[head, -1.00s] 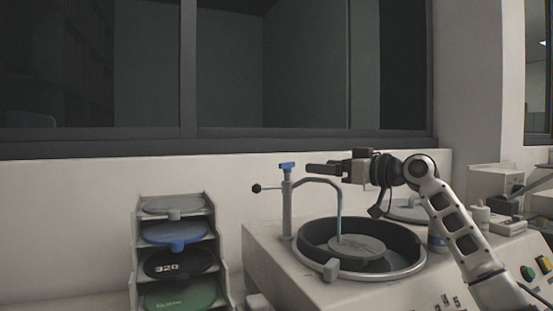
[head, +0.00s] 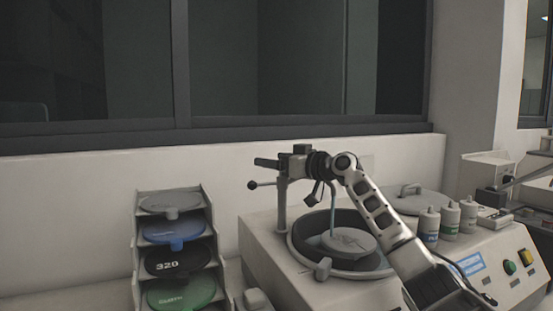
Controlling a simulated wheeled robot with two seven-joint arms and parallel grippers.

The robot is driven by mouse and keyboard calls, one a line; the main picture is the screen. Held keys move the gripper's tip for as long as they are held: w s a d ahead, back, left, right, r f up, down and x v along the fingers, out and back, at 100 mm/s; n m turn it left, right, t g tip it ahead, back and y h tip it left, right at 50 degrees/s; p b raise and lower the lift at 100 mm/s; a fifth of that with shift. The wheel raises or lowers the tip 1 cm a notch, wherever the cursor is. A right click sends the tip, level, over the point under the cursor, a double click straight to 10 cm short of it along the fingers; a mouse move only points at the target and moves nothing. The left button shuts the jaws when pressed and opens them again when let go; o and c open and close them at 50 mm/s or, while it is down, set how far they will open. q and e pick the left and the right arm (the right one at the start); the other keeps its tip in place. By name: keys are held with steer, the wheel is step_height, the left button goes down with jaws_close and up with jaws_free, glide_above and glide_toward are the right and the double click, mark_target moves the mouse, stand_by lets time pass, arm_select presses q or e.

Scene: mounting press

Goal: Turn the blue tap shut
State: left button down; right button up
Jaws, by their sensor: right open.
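The tap's grey post (head: 282,208) stands at the back left of the grinding machine, with a black-knobbed lever (head: 253,185) at its left. Its blue handle does not show now; my right gripper covers the top of the post. My right gripper (head: 266,163) is open, its dark fingers pointing left at the height of the handle. Whether a finger touches the handle cannot be told. A thin pale stream (head: 333,208) runs from the spout down to the grey disc (head: 348,241) in the round bowl (head: 300,258). My left gripper is out of view.
A rack (head: 213,225) of grey, blue, black and green discs stands left of the machine (head: 262,268). Several small bottles (head: 449,221) and a round lid (head: 417,201) stand to the right, near green (head: 510,267) and yellow (head: 526,257) buttons. A wall and window lie behind.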

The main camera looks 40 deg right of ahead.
steer(key=c, duration=1)
arm_select(q)
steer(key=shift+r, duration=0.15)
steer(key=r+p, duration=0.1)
steer(key=p, duration=0.2)
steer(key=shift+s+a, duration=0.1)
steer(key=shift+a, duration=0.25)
arm_select(e)
steer(key=m+h, duration=0.2)
steer(key=h, duration=0.1)
steer(key=m+h, duration=0.2)
steer(key=h, duration=0.1)
steer(key=m+h, duration=0.1)
steer(key=h, duration=0.2)
steer(key=shift+d+m, duration=0.4)
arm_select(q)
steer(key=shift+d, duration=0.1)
arm_select(e)
steer(key=shift+d+g+h, duration=0.1)
steer(key=shift+g+h, duration=0.2)
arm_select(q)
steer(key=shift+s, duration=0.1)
arm_select(e)
steer(key=o, duration=1)
